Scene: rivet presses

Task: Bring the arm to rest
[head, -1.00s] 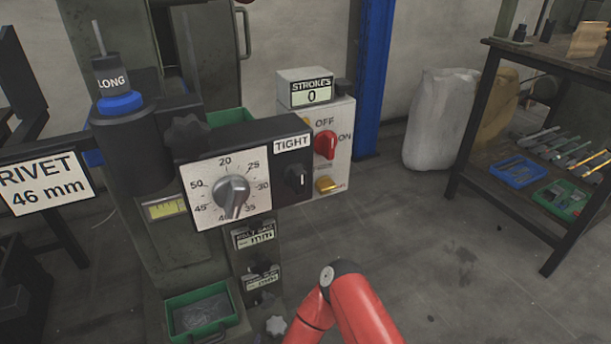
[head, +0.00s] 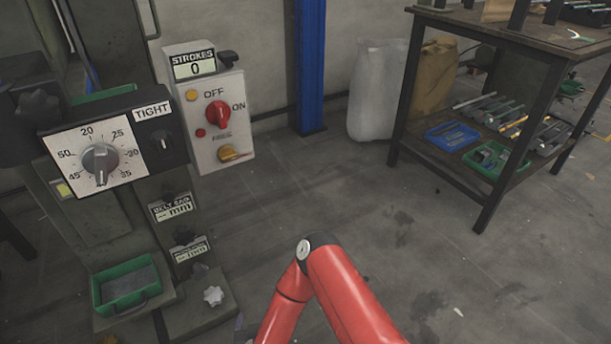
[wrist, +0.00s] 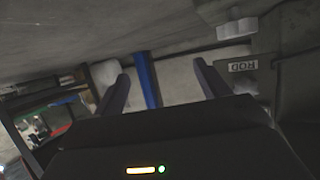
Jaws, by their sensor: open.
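My red arm (head: 325,285) shows folded at the bottom of the head view, its elbow raised in front of the floor. My gripper is outside the head view. In the wrist view my gripper (wrist: 160,85) is open, its two dark fingers apart with nothing between them.
The rivet press with its dial (head: 100,159) and switch box (head: 208,120) stands at the left. A workbench (head: 500,40) with trays on its lower shelf is at the right. The floor between is clear.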

